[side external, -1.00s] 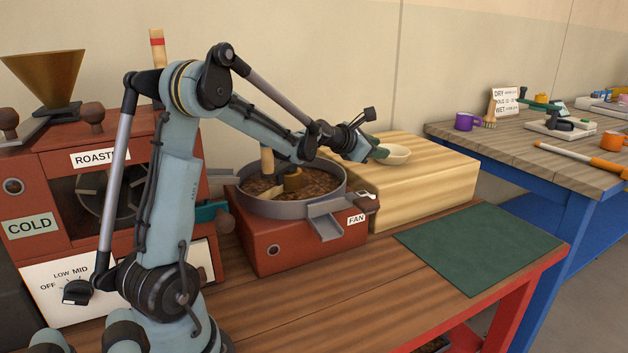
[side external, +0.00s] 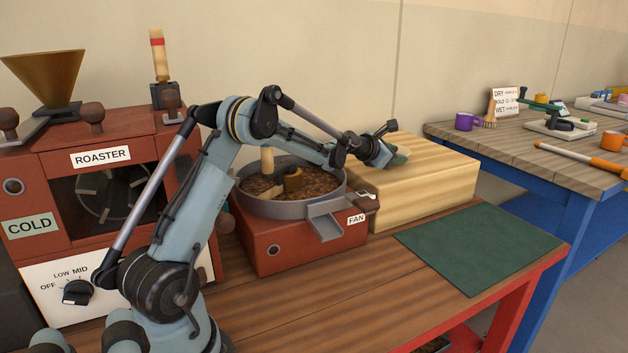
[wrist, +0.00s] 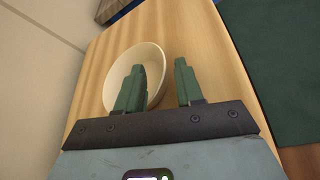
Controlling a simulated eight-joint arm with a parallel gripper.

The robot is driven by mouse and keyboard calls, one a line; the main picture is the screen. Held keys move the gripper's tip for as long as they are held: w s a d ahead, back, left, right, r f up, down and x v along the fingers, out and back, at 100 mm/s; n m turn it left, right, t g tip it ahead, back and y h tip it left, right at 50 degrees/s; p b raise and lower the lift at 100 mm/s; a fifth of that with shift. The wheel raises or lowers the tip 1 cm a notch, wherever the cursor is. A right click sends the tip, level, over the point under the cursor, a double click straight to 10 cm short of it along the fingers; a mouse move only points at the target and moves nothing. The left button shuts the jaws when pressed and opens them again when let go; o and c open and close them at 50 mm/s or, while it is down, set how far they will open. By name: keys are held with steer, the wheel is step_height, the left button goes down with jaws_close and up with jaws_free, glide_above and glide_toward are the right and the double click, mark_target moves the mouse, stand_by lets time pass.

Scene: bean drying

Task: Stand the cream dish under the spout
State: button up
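The cream dish (wrist: 134,62) sits on the pale wooden block; in the side view my gripper (side external: 400,156) mostly hides it. In the wrist view my gripper (wrist: 160,72) is open, its two green fingers apart. One finger overlaps the inside of the dish and the other is outside its right rim. The rim passes between them; I cannot tell whether either finger touches it. The spout (side external: 326,226) is a grey chute on the front of the round cooling tray (side external: 300,209), above the table.
The wooden block (side external: 425,190) stands right of the red fan base (side external: 300,245). A dark green mat (side external: 480,248) lies clear on the table at right. The roaster (side external: 100,190) stands at left. A small lever sits by the FAN label (side external: 356,219).

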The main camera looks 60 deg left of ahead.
steer(key=shift+w+f, duration=0.25)
steer(key=shift+w, duration=0.35)
jaws_close()
steer(key=shift+a+f, duration=0.1)
stand_by(1.0)
